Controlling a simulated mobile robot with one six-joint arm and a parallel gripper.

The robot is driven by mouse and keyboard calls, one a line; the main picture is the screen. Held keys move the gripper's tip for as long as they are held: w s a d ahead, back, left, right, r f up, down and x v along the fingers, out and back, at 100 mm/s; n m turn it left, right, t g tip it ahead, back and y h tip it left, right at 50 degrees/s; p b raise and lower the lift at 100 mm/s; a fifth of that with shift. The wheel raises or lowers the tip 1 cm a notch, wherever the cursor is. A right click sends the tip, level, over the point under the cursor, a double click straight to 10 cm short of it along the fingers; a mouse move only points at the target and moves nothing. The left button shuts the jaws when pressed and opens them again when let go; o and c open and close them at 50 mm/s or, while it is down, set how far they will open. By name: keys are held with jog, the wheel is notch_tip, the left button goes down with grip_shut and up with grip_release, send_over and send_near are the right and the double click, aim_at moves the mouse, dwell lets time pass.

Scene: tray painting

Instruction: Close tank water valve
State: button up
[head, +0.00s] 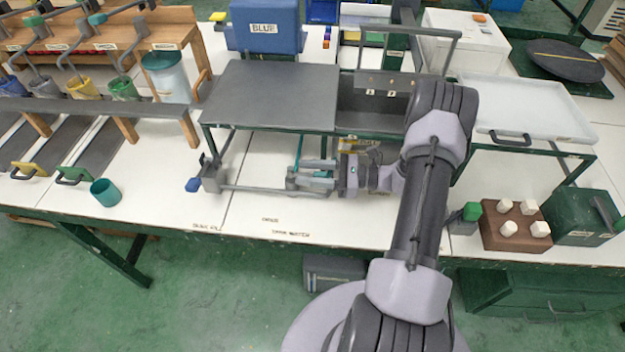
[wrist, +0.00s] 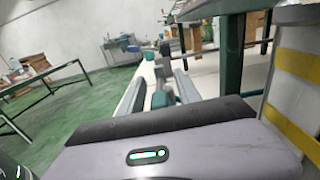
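A grey pipe (head: 262,190) runs along the front of the bench below the dark grey tank top (head: 270,95). A grey fitting with a blue end (head: 193,185) is at its left end. My gripper (head: 304,174) points left, low beside the tank frame, near the pipe's right part. In the wrist view my gripper (wrist: 158,88) has its two grey fingers apart, with a small teal-blue piece (wrist: 162,98) showing between them. I cannot tell whether the fingers touch it. Which part is the water valve's handle, and its position, are unclear.
A teal cup (head: 105,192) stands near the bench's front edge on the left. The green tank frame (head: 222,140) is close to my gripper. A brown block with white pegs (head: 515,226) and a green box (head: 582,215) are at right. Bench front left of centre is mostly clear.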

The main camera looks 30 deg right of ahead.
notch_tip(320, 180, up, 4)
jog(key=shift+r+p, duration=0.2)
jog(key=shift+p, duration=1)
jog(key=s+a+p, duration=0.2)
jog(key=s, duration=0.5)
jog(key=s+a+p, duration=0.2)
jog(key=s+a, duration=0.1)
jog(key=s, duration=0.5)
jog(key=shift+s+r, duration=0.15)
